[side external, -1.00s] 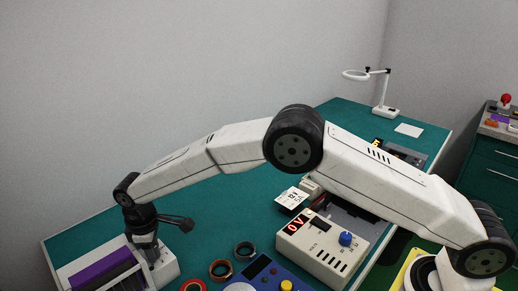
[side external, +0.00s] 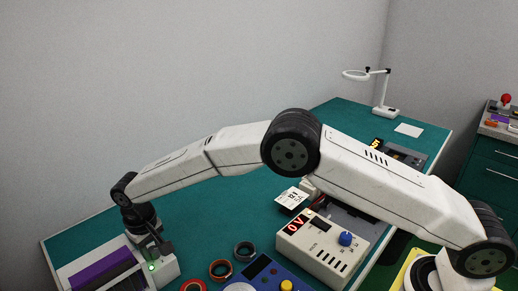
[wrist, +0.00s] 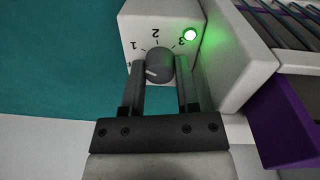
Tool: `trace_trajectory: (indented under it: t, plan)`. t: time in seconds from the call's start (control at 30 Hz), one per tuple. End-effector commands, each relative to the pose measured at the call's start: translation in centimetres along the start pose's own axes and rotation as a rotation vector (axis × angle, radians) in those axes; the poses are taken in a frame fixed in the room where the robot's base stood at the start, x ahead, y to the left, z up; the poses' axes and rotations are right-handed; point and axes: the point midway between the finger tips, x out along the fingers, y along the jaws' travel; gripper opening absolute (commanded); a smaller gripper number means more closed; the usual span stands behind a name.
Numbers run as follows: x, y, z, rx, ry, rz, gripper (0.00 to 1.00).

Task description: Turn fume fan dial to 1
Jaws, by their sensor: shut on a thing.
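The fume fan dial is a round grey knob (wrist: 158,62) on a white panel (wrist: 143,20) marked 1, 2 and 3, with a partly covered mark lower left of the 1. The knob's white pointer line lies on its lower left side, facing left and slightly down, below the 1. My gripper (wrist: 160,75) is shut on the knob, one finger on each side. A green light (wrist: 190,35) glows beside the 3. In the side external view the light (side external: 151,267) also shows, and my gripper and wrist hide the knob.
A white rack with purple parts (side external: 93,268) adjoins the panel, and its slats show in the wrist view (wrist: 290,20). Tape rings (side external: 220,269), a blue device (side external: 262,270) and a white supply reading 0V (side external: 318,252) stand to the right on the green bench.

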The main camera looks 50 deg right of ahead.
Motion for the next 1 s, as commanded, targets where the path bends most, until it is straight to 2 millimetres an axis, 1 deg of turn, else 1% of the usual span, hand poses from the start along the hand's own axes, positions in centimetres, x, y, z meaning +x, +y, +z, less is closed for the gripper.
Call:
trace_trajectory:
  t: [0.2, 0.57, 0.6, 0.67, 0.7, 1.0]
  plan:
    - [-0.1, 0.0, -0.06, 0.043, 0.0, -0.001, 0.0]
    - [-0.11, 0.0, -0.06, 0.046, 0.0, -0.001, 0.0]
    - [-0.11, 0.0, -0.06, 0.046, 0.0, -0.001, 0.52]
    - [-0.1, 0.0, -0.06, 0.046, 0.0, -0.001, 0.71]
    - [-0.1, -0.01, -0.06, 0.045, 0.0, -0.001, 0.75]
    - [-0.03, -0.14, -0.01, 0.042, 0.0, -0.002, 0.75]
